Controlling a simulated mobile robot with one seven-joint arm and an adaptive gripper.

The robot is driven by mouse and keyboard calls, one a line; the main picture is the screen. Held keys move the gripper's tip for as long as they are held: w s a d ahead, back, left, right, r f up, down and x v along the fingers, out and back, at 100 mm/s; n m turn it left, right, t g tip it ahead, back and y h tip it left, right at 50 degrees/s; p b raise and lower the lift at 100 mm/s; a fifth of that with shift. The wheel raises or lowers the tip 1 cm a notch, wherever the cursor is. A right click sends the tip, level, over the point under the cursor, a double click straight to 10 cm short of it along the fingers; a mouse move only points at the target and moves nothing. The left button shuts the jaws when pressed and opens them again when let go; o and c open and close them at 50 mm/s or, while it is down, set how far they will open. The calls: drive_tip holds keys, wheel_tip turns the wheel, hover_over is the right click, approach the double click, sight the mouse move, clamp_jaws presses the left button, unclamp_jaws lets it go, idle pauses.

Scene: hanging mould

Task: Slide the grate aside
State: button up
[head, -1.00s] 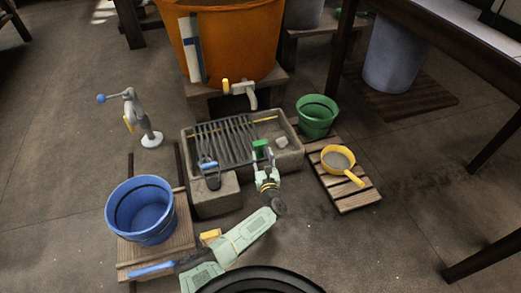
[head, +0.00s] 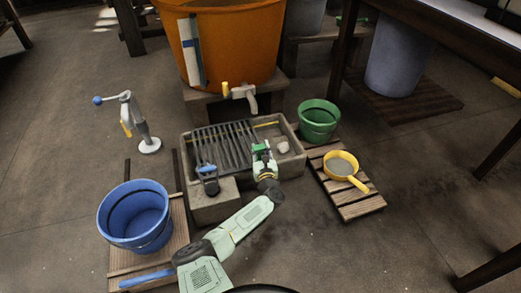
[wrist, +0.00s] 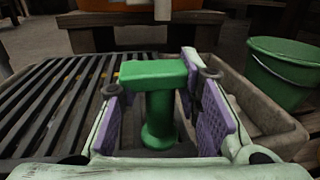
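The dark slatted grate (head: 226,146) lies across the left and middle of the stone trough (head: 290,170). A green T-shaped handle (head: 260,147) stands upright at the grate's right end; it also shows in the wrist view (wrist: 158,105). My gripper (head: 264,158) is at this handle. In the wrist view my gripper (wrist: 155,92) has its purple-padded fingers apart, one on each side of the green stem. A gap shows between the left pad and the stem; the right pad is close to it, and I cannot tell if they touch.
The trough's right end is uncovered, with a pale lump (head: 283,147) in it. A tap (head: 242,92) from the orange tub (head: 235,50) hangs behind. A green bucket (head: 318,122) and yellow pan (head: 341,166) stand right. A blue-handled tool (head: 208,178) is at the front left.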

clamp_jaws()
idle(0.5)
drive_tip(key=a, duration=0.1)
drive_tip(key=s+a+p, duration=0.1)
drive_tip(key=a, duration=0.1)
drive_tip(key=shift+a+r, duration=0.1)
drive_tip(key=shift+a, duration=0.05)
drive_tip(key=shift+s+a+p, duration=0.2)
drive_tip(key=shift+a+p, duration=0.1)
drive_tip(key=shift+a, duration=0.1)
drive_tip(key=shift+o, duration=1.5)
unclamp_jaws()
drive_tip(key=shift+d, duration=0.1)
